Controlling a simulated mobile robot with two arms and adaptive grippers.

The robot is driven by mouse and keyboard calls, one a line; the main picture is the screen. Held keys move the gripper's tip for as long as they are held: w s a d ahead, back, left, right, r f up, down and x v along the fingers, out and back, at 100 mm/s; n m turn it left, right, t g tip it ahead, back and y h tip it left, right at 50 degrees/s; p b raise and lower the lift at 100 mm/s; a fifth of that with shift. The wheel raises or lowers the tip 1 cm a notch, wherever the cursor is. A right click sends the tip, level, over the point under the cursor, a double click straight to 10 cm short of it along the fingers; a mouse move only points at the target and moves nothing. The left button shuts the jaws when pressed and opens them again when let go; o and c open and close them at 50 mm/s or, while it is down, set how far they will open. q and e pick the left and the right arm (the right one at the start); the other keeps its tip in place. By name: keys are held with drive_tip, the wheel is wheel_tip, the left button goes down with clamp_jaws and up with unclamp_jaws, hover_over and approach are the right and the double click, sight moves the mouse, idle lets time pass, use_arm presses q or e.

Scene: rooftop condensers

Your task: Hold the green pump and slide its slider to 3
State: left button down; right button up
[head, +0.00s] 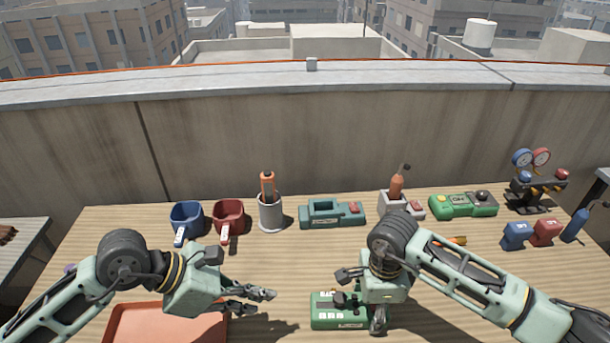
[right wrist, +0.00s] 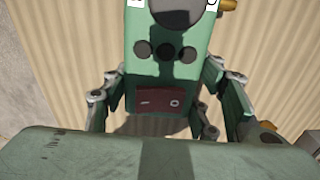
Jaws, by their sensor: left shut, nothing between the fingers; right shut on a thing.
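The green pump (head: 319,323) lies on the table at the front centre, with small white labels on it. My right gripper (head: 357,288) is over it and shut on it. In the right wrist view the green body (right wrist: 165,72) sits between the fingers, with a dark red rocker switch marked "- O" and round dark knobs. The slider and its setting cannot be made out. My left gripper (head: 258,300) is shut and empty, above the table to the left of the pump and apart from it.
An orange-red tray (head: 150,325) lies at front left. Along the back stand a blue bin (head: 185,216), a red bin (head: 229,213), a grey cup (head: 271,215), a teal device (head: 318,218), another green device (head: 455,205) and a gauge set (head: 530,190). The table between is mostly clear.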

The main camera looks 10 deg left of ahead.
drive_tip(key=o, duration=1.8)
drive_tip(key=o, duration=0.4)
wheel_tip(320, 180, up, 9)
drive_tip(key=p, duration=0.4)
drive_tip(key=shift+p, duration=0.3)
